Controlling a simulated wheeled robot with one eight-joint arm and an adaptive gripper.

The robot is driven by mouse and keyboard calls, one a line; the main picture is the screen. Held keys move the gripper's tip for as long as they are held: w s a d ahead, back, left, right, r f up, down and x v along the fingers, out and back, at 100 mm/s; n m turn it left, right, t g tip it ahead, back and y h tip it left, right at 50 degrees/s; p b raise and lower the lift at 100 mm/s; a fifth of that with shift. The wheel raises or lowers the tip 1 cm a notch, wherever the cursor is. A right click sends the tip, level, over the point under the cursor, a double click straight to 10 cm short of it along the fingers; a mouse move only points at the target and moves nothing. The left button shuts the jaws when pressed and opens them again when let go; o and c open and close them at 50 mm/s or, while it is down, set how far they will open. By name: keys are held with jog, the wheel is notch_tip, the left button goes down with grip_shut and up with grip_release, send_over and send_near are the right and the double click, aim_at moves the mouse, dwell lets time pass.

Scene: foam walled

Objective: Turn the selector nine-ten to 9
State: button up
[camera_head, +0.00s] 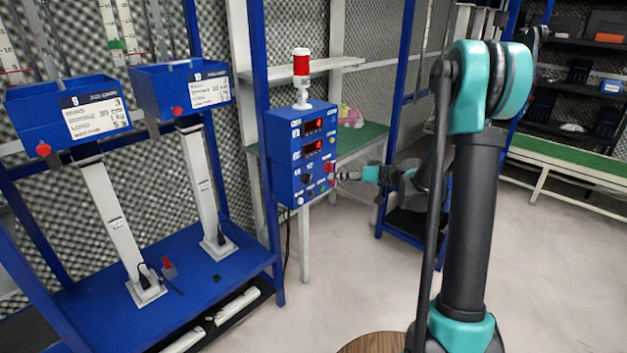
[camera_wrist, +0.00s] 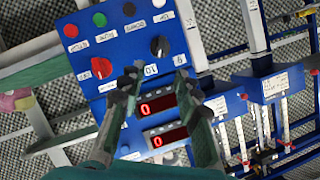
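The blue control box (camera_head: 283,160) stands by the blue frame in the head view. In the wrist view its face appears turned nearly upside down. A round black selector knob (camera_wrist: 159,46) sits there beside labels that seem to read 10 (camera_wrist: 151,70) and 9 (camera_wrist: 179,60). Which label its pointer faces is too small to tell. My gripper (camera_wrist: 158,73) is open, its fingertips apart and nothing visible between them. The knob shows just beyond the tips; contact cannot be told. In the head view my gripper (camera_head: 345,176) is at the box's right side.
A red selector (camera_wrist: 101,67) and several push buttons share the panel, near two red displays (camera_wrist: 157,104). A red-and-white beacon (camera_head: 301,67) tops the box. Two blue column units (camera_head: 180,88) stand left. Open floor lies at the right.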

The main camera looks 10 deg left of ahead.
aim_at(308, 179)
jog(key=x, duration=1.2)
jog(key=shift+w+a+f, duration=0.1)
jog(key=shift+a, duration=0.05)
grip_shut()
